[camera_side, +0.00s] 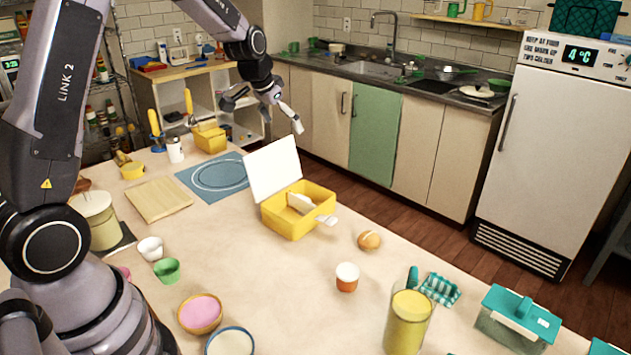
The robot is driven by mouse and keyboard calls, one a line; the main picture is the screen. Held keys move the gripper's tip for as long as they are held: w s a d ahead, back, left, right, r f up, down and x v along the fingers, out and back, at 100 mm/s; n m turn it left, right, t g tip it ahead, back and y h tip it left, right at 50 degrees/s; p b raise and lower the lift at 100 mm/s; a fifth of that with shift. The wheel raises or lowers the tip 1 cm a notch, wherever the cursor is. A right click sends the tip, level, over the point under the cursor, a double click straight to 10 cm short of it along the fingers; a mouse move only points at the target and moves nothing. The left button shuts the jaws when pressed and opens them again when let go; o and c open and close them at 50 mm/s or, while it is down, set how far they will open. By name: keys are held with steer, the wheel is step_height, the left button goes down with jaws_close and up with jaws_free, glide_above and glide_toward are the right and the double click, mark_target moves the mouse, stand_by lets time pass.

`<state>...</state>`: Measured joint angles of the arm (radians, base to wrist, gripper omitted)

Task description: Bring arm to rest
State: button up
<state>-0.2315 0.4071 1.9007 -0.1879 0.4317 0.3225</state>
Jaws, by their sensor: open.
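My gripper (266,110) hangs in the air at the upper middle, beyond the far edge of the table. Its two fingers are spread apart and nothing shows between them. It is well clear of the table top. My arm rises from the left edge and reaches over to it. Below it, on the table (240,265), stands an open yellow box (290,222) with its white lid tilted up. Something white lies inside the box.
A blue mat (186,178), a wooden board (158,200) and a small yellow container (209,138) lie left of the box. A bun (369,240), an orange-and-white cup (347,277), a yellow jug (408,322) and a teal-lidded container (515,318) stand to the right. The table's middle front is clear.

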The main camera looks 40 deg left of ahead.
steer(key=s+d+r, duration=0.4)
steer(key=s+r, duration=0.2)
steer(key=s, duration=0.2)
steer(key=s+d+r, duration=0.3)
steer(key=s+r, duration=0.3)
steer(key=s, duration=0.2)
steer(key=s+d, duration=0.2)
steer(key=s, duration=1.3)
steer(key=shift+s+d+m+t, duration=0.2)
steer(key=shift+s+m+t, duration=0.1)
steer(key=shift+m+t, duration=0.1)
